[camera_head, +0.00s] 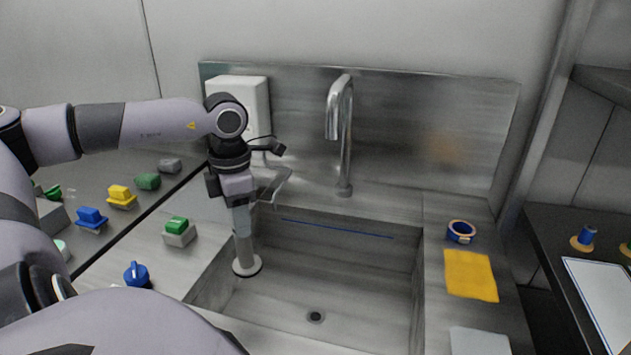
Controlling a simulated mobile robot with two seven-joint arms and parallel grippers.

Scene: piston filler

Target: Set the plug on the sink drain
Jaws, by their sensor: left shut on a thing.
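My left gripper (239,200) points down over the left part of the sink basin. It is shut on the plug (241,240), a grey upright tube with a pale round disc (247,267) at its lower end. The plug hangs over the left side of the basin; I cannot tell how high above the floor its disc is. The sink drain (316,316) is a small dark round opening in the basin floor, right of and nearer than the plug. It is uncovered. My right gripper is not in view.
A tall metal faucet (344,150) stands behind the basin (370,290). A white dispenser (235,90) is behind my left arm. On the right ledge lie a blue tape roll (461,232) and a yellow cloth (470,274). Sponge-like blocks and a blue item (137,275) lie left.

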